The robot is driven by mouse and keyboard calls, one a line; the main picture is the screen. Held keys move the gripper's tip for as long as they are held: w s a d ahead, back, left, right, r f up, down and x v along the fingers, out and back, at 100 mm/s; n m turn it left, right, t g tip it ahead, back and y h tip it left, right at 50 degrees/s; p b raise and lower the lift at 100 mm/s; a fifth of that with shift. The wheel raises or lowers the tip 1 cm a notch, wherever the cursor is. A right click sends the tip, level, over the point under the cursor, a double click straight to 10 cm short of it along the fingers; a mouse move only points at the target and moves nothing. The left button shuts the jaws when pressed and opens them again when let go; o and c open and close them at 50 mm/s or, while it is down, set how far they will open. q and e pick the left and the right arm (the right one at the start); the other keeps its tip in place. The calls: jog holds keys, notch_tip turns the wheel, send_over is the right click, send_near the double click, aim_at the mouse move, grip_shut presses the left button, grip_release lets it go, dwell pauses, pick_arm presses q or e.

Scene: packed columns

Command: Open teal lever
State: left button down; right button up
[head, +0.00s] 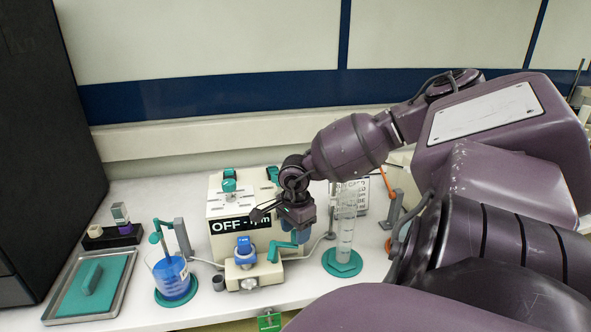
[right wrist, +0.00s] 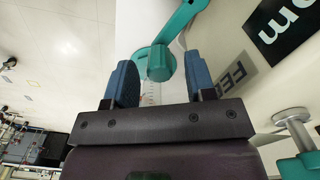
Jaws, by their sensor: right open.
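The teal lever (head: 281,248) is on the front right of a white pump box (head: 232,208) with a display reading "OFF". In the right wrist view the teal lever (right wrist: 178,25) slants down from the top to a rounded end. My right gripper (head: 299,233) is just above and beside the lever in the head view. In the right wrist view my right gripper (right wrist: 160,84) is open, with two blue fingers apart. The lever's rounded end appears between or just past the fingertips; I cannot tell the depth. My left gripper is not in view.
A beaker of blue liquid (head: 173,279) and a tray with a teal block (head: 122,287) stand left. A clear cylinder on a teal base (head: 342,264) stands right.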

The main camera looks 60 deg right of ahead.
notch_tip(320, 180, up, 9)
jog(key=shift+f+p, duration=0.15)
jog(key=shift+p, duration=0.4)
jog(key=shift+r, duration=0.6)
jog(key=shift+c, duration=0.4)
